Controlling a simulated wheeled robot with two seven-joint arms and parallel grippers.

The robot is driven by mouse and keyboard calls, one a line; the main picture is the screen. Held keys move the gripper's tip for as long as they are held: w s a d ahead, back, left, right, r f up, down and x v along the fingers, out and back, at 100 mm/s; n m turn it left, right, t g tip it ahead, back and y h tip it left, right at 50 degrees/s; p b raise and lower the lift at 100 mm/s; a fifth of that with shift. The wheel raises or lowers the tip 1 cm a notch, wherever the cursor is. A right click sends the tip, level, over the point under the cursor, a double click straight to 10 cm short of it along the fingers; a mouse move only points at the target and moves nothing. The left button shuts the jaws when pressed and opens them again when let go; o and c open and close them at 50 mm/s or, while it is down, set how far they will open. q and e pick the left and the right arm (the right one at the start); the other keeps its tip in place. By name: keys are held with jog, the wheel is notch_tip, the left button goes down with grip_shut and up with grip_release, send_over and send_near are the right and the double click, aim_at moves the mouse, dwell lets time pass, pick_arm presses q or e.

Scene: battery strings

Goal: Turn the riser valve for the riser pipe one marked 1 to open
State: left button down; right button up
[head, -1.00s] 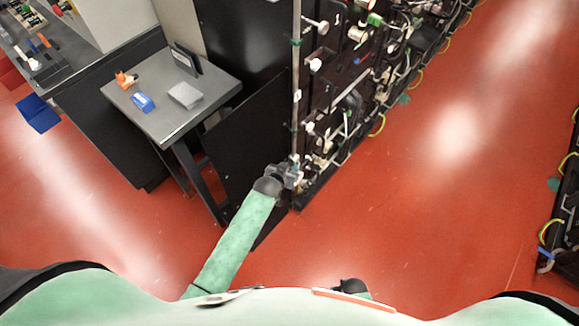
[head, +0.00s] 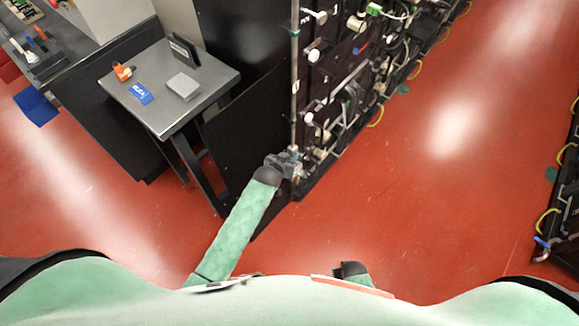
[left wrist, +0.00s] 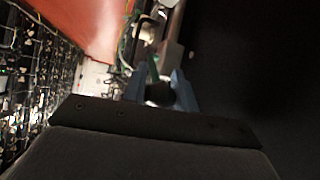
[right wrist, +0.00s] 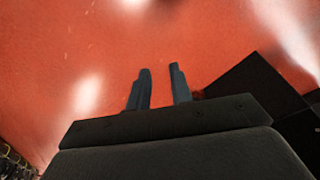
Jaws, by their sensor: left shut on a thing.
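The riser pipe (head: 294,88) is a thin grey upright pipe at the left edge of the black rack. My left gripper (head: 289,160) is at the pipe's lower end, where it hides most of the riser valve. In the left wrist view, the fingers of my left gripper (left wrist: 160,90) are shut on a dark part of the riser valve (left wrist: 159,94), with a green strip just beyond it. The number on the pipe and the valve's setting cannot be read. In the right wrist view, my right gripper (right wrist: 159,88) is open and empty above the red floor.
The black rack (head: 345,85) with valves, cables and hoses runs to the back right. A grey side table (head: 160,115) holds an orange item, a blue item and a grey box. Another rack (head: 562,215) stands at the far right. The red floor (head: 440,190) between the racks is clear.

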jog(key=w+r+n+t, duration=0.1)
jog(key=w, duration=0.4)
jog(key=w+r+n+t, duration=0.1)
jog(key=w+r, duration=0.1)
jog(key=w, duration=0.3)
jog(key=w+d+r+n+t, duration=0.1)
jog(key=w+r, duration=0.1)
jog(key=w, duration=0.3)
jog(key=shift+w+r+h, duration=0.2)
jog(key=shift+h, duration=0.1)
grip_shut()
jog(key=w+a+r+n+t+y, duration=0.2)
jog(key=w+a+r+n+t, duration=0.1)
jog(key=w+r+n+t, duration=0.4)
jog(key=s+a+r+n+y, duration=0.1)
jog(key=a+r+n+y, duration=0.55)
jog(key=n, duration=0.55)
jog(key=s+a+r+n+y, duration=0.1)
jog(key=a+r+n+y, duration=0.6)
jog(key=n, duration=0.6)
jog(key=w+d+x, duration=0.1)
jog(key=x, duration=1)
jog(key=shift+w+a+g+h, duration=0.2)
jog(key=shift+w+g+h, duration=0.25)
jog(key=shift+w, duration=0.1)
